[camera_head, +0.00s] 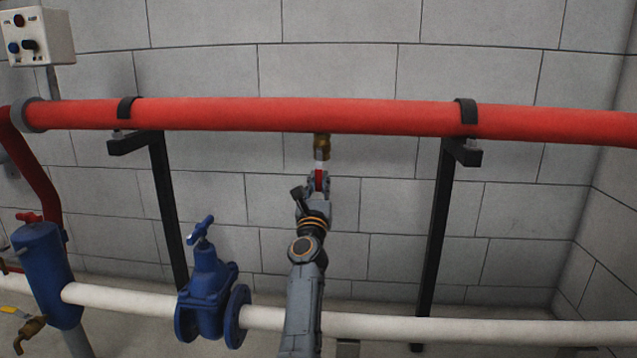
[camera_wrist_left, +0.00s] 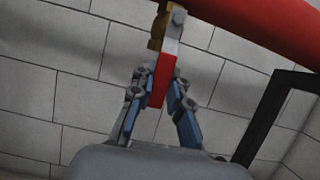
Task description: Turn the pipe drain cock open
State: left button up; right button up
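The pipe drain cock (camera_head: 322,142) is a small brass fitting under the middle of the red pipe, with a silver part below it. Its red handle (camera_head: 320,180) points down toward my gripper. In the left wrist view the brass body (camera_wrist_left: 159,28) is at the top and the red handle (camera_wrist_left: 163,78) hangs below it. My left gripper (camera_head: 319,180) reaches up from below. In the wrist view its two blue-padded fingers (camera_wrist_left: 163,90) are closed on either side of the handle and appear to touch it. My right gripper is in neither view.
The red pipe (camera_head: 230,113) runs across on black brackets (camera_head: 438,220). Below it are a white pipe (camera_head: 450,329), a blue valve (camera_head: 207,290) and a blue cylinder (camera_head: 45,270). A grey block wall (camera_head: 380,210) stands close behind. A control box (camera_head: 40,37) is at upper left.

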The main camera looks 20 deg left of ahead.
pick_arm(q)
jog(key=o, duration=0.5)
jog(key=shift+w+d+r, duration=0.1)
